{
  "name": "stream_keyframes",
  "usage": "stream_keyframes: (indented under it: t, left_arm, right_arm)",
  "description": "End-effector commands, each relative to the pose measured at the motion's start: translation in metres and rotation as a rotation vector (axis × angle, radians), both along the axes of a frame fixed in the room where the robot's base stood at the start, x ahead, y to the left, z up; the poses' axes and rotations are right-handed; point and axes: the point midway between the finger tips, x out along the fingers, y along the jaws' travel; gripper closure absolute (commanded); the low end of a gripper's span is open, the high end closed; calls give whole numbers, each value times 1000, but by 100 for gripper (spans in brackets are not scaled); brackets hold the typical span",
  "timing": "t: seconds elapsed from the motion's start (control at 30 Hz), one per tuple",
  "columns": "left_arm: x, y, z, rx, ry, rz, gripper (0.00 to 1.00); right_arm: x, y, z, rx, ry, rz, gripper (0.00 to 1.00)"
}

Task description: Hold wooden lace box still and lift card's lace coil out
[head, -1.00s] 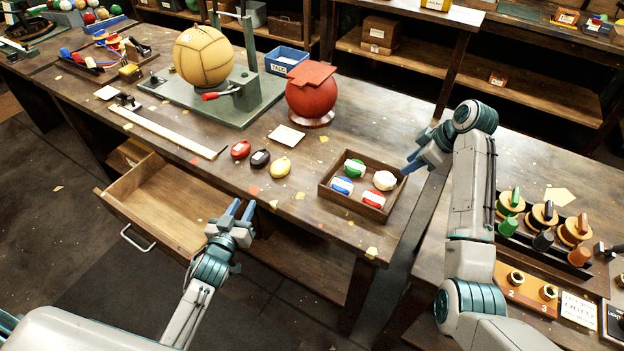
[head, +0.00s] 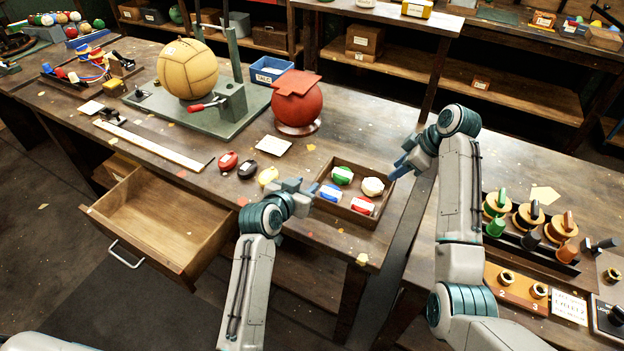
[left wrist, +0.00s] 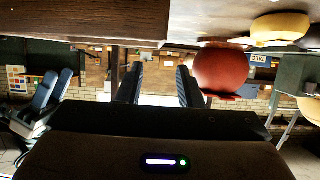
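The wooden lace box (head: 340,217) stands near the table's front right corner. In it lie a green-and-white coil (head: 342,175), a white coil (head: 372,187), a blue-and-white coil (head: 330,193) and a red-and-white coil (head: 362,205). A pale card (head: 273,146) lies behind it; its marking is unreadable. My left gripper (head: 306,189) is at the box's left side, its fingers apart and empty in the left wrist view (left wrist: 160,85). There the box wall (left wrist: 90,20) shows at the top. My right gripper (head: 398,165) is at the box's right side, fingers apart; contact is unclear.
Red (head: 228,161), black (head: 248,169) and yellow (head: 268,177) coils lie left of the box, the yellow one close to my left gripper. A red ball (head: 297,105) stands behind. An open drawer (head: 150,225) juts out at the front left. A spool rack (head: 530,240) stands right.

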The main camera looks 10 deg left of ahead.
Motion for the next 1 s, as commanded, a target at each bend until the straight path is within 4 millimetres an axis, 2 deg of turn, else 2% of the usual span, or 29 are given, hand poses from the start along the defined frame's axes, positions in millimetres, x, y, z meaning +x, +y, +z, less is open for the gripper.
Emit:
stream_keyframes:
  t: [0.3,0.5,0.9,1.0]
  left_arm:
    - [52,-16,-22,1,1,2,67]
    - [72,-23,-32,0,1,2,67]
    - [78,-25,-35,0,0,3,67]
    - [78,-25,-35,0,0,3,85]
  right_arm:
    - [0,0,0,0,0,0,64]
    - [0,0,0,0,0,0,64]
    - [0,0,0,0,0,0,64]
    - [0,0,0,0,0,0,64]
